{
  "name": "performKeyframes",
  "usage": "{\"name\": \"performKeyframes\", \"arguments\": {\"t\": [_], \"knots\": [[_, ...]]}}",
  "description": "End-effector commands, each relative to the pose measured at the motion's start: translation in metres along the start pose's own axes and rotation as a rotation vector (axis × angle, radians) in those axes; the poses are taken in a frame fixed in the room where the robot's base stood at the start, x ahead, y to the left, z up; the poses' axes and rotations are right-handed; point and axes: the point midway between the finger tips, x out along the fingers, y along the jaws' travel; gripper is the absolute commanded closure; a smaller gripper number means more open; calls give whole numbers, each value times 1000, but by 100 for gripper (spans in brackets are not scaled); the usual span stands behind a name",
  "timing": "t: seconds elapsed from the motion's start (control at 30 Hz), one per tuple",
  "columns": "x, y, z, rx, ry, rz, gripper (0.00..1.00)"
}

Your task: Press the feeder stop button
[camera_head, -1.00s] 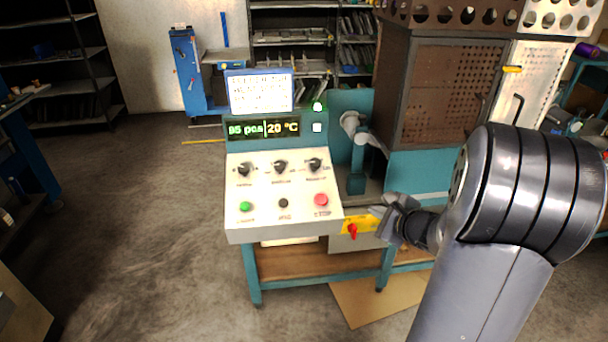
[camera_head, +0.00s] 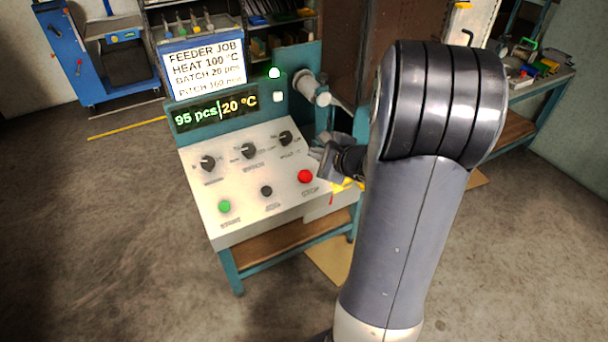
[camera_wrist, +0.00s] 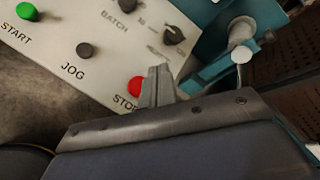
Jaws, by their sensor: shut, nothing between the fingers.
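The red stop button (camera_head: 305,176) sits at the right end of the lower row on the white sloped control panel (camera_head: 238,195). In the wrist view the red button (camera_wrist: 136,86) is next to the word STOP, partly covered by my fingers. My gripper (camera_head: 318,152) is shut and empty, just above and beyond the stop button in the head view. In the wrist view the shut fingertips (camera_wrist: 160,70) appear just right of the button. I cannot tell whether they touch the panel. The display (camera_head: 216,110) reads 95 pcs and 20 °C.
A green START button (camera_head: 225,206) and a black JOG button (camera_head: 266,191) share the lower row. Several black knobs (camera_head: 248,150) stand above them. A job sign (camera_head: 204,68) rises behind the panel. A grey machine part (camera_head: 312,88) stands close behind my gripper.

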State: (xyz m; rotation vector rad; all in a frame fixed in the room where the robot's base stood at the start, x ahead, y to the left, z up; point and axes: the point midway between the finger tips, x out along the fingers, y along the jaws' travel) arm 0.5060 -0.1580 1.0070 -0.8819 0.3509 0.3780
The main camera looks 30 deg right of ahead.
Motion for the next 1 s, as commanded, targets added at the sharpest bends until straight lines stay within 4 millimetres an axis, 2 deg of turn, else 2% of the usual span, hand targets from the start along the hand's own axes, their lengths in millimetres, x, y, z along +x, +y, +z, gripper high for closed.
{"name": "performKeyframes", "arguments": {"t": [0.27, 0.7, 1.0], "knots": [[7, 6, -6, 0, 0, 1, 100], [48, 37, -36, -1, 0, 1, 100], [62, 46, -45, 0, 0, 0, 100]]}}
